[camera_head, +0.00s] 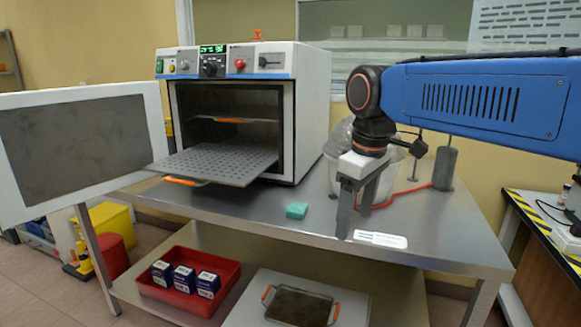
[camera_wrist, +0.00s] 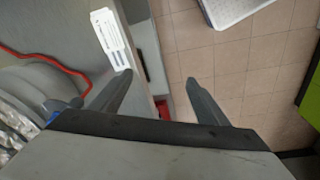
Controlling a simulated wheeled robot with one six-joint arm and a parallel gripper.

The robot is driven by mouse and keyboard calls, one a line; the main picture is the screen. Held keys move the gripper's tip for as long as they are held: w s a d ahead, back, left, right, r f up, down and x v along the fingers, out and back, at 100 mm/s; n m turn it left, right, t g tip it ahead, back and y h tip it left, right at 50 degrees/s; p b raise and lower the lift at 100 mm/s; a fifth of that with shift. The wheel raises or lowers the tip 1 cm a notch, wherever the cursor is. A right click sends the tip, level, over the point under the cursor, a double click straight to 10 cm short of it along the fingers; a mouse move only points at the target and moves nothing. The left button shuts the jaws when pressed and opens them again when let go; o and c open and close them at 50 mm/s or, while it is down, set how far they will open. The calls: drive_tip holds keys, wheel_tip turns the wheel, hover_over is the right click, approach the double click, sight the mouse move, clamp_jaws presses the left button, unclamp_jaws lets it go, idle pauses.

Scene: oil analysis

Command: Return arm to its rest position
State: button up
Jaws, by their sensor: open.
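My arm reaches in from the right in the head view. My gripper (camera_head: 355,212) points down over the right front part of the steel table (camera_head: 270,225). Its jaws are apart, and no object shows between them. In the wrist view the fingers of my gripper (camera_wrist: 165,93) are spread, with the table's front edge and the tiled floor beyond them. A white label (camera_head: 380,239) lies on the table close to the fingertips; it also shows in the wrist view (camera_wrist: 109,38).
An oven (camera_head: 310,110) stands with its door (camera_head: 85,140) open and a perforated rack (camera_head: 215,160) pulled out. A teal block (camera_head: 297,210), a red cable (camera_head: 405,191) and a grey stand (camera_head: 444,170) are on the table. A red tray (camera_head: 190,300) with boxes sits on the lower shelf.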

drive_tip(key=s+d+f+m+t, duration=0.3)
drive_tip(key=s+d+f+m, duration=0.6)
drive_tip(key=s+d+f, duration=0.6)
wheel_tip(320, 180, down, 3)
drive_tip(key=shift+s+d+r+m+t+h, duration=0.2)
drive_tip(key=shift+s+d+m+t+h, duration=0.1)
drive_tip(key=shift+s, duration=0.2)
